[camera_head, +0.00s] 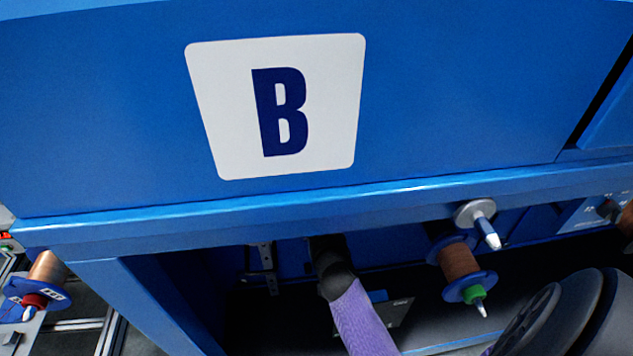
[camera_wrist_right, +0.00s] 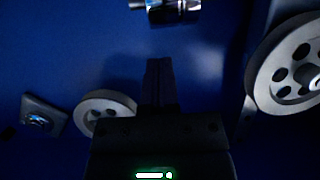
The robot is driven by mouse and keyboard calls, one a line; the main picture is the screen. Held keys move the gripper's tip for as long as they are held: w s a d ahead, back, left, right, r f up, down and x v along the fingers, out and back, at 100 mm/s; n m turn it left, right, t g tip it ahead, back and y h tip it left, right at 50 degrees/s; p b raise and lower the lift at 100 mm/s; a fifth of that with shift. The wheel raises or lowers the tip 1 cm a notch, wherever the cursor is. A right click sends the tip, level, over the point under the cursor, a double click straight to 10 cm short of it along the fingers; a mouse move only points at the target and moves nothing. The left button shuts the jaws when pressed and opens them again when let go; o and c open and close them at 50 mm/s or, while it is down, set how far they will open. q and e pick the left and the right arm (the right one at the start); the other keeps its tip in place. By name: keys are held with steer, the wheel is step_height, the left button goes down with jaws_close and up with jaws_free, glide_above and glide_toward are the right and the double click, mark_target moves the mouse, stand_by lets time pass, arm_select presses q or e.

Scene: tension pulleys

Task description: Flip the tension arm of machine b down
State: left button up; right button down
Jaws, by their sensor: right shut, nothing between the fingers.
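Machine B is the blue machine (camera_head: 430,110) with a white plate (camera_head: 345,140) marked B in the head view. My right gripper (camera_wrist_right: 159,70) is shut and empty in the right wrist view, in front of a dark blue panel. A pale pulley wheel (camera_wrist_right: 104,106) is just left of it, and a larger pulley wheel (camera_wrist_right: 291,70) is at the right edge. A shiny metal cylinder (camera_wrist_right: 172,10) is above the fingertips, apart from them. I cannot tell which part is the tension arm. My left gripper is not in view.
Another copper spool (camera_head: 47,270) is at far left. A square metal fitting (camera_wrist_right: 44,116) is on the panel. The blue leg (camera_head: 140,300) stands at lower left.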

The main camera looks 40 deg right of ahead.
arm_select(q)
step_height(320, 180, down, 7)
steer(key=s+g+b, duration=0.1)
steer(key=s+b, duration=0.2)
steer(key=b, duration=0.4)
arm_select(e)
step_height(320, 180, down, 10)
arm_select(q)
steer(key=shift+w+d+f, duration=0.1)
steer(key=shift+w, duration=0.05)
